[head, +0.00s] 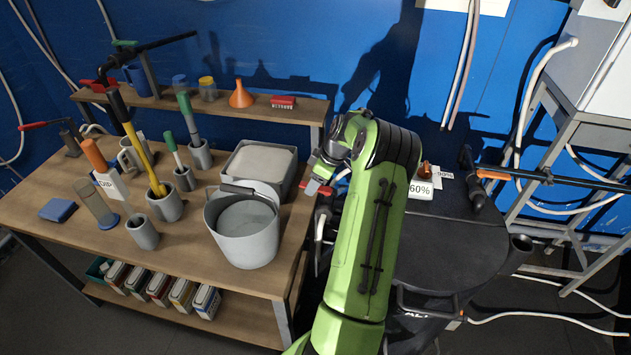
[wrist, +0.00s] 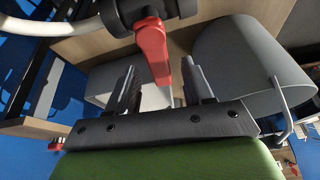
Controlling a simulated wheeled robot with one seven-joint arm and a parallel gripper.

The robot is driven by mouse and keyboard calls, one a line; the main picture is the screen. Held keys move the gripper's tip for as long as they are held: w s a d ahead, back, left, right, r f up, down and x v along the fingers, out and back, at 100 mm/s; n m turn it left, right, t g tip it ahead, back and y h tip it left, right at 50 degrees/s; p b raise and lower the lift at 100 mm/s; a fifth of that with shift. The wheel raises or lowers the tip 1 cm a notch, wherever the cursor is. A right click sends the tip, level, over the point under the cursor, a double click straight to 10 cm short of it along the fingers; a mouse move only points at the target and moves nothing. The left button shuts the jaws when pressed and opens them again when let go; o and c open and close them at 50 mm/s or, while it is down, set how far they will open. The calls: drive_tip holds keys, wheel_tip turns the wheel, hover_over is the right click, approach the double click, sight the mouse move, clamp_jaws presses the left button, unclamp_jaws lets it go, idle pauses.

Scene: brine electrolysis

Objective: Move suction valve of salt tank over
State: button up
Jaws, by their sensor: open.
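A red valve handle (wrist: 152,48) on a black valve body (wrist: 150,12) with a white hose shows in the wrist view. It also shows as a small red piece (head: 318,188) in the head view, at the table's right end. My gripper (wrist: 160,82) is open, with its two dark fingers on either side of the handle's tip. I cannot tell whether they touch it. In the head view my gripper (head: 314,181) is small and partly hidden by the arm. A black tank (head: 455,250) stands right of the arm, with a white "60%" label (head: 420,190).
A wooden table (head: 105,270) on the left carries a grey bucket (head: 243,235), a grey square container (head: 240,190) and several tools in cups. An orange-handled valve (head: 490,174) sits on a dark pipe at right. White hoses (head: 550,318) lie on the floor.

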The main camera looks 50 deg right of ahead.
clamp_jaws()
drive_tip(key=shift+s+a+n+y, duration=0.1)
drive_tip(key=shift+a+n+y, duration=0.15)
drive_tip(key=shift+n, duration=0.55)
unclamp_jaws()
drive_tip(key=shift+r, duration=0.1)
drive_tip(key=p+v, duration=0.2)
drive_tip(key=v, duration=1.3)
drive_tip(key=shift+d+r, duration=0.2)
drive_tip(key=shift+r, duration=0.15)
